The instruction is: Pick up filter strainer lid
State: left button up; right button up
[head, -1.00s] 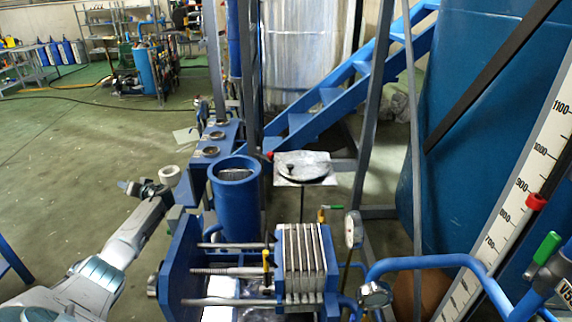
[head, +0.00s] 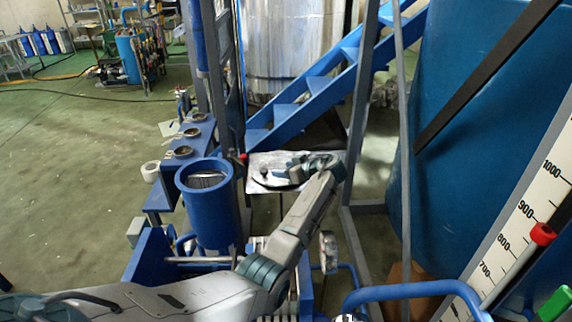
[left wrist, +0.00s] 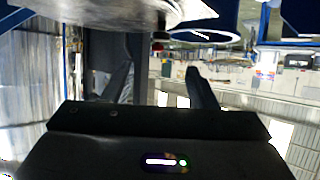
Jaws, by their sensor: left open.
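My right gripper is not in view.
The open blue cylinder (head: 209,200) stands left of the plate. A blue stand with metal rings (head: 182,152) is farther left. Grey posts (head: 362,110) and a blue staircase (head: 335,75) rise behind; a pressure gauge (head: 328,250) stands in front.

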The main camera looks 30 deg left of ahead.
aim_at(265, 171)
pick_arm(q)
jog(key=shift+w+a+f, duration=0.2)
jog(key=shift+f, duration=0.05)
jog(key=a, duration=0.1)
jog(key=a+f+b, duration=0.1)
jog(key=a, duration=0.1)
jog(key=shift+s+a+b, duration=0.15)
jog(key=shift+s+b, duration=0.05)
jog(key=shift+b, duration=0.1)
jog(key=x, duration=0.2)
jog(key=b+x, duration=0.2)
jog(key=x, duration=0.1)
jog(key=shift+w+f, duration=0.4)
jog(key=shift+f, duration=0.15)
jog(key=shift+a+f, duration=0.1)
jog(key=shift+a, duration=0.2)
grip_shut()
